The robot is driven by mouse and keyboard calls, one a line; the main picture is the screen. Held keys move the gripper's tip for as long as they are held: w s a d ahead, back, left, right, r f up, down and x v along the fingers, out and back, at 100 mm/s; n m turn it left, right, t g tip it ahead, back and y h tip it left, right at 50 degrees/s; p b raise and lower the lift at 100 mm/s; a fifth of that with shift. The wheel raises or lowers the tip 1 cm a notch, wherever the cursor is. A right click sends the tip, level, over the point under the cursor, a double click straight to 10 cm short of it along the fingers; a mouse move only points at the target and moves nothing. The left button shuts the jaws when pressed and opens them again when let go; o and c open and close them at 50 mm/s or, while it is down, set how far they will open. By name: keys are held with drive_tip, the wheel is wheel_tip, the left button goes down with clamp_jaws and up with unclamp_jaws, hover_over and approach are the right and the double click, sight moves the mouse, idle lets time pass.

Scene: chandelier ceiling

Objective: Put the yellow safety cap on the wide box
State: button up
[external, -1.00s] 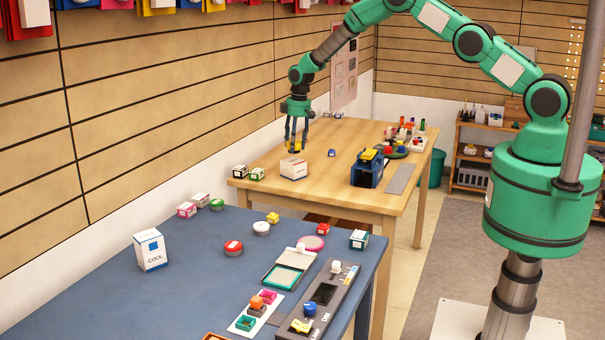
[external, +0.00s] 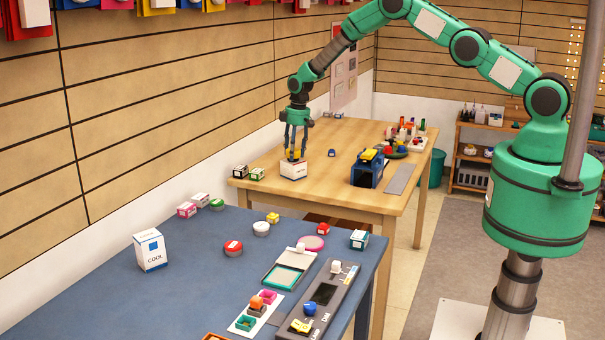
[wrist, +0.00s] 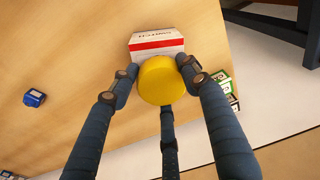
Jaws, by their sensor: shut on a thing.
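The yellow safety cap (wrist: 161,80) is round and held between the fingers of my gripper (wrist: 157,82) in the wrist view. In the external view my gripper (external: 296,152) points down, with the yellow cap (external: 295,154) at its fingertips. A wide white box (external: 293,170) stands on the wooden table right under the cap. In the wrist view the white box (wrist: 157,42) has a red band and the cap covers part of it. I cannot tell whether the cap touches the box top.
A blue table (external: 200,270) with several items is nearer.

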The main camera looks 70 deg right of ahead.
sight(297, 150)
drive_tip(key=shift+f, duration=0.1)
drive_tip(key=o, duration=1.1)
drive_tip(key=shift+c, duration=0.2)
wheel_tip(297, 150, up, 12)
drive_tip(key=s, duration=0.1)
drive_tip(key=shift+d, duration=0.15)
idle(0.6)
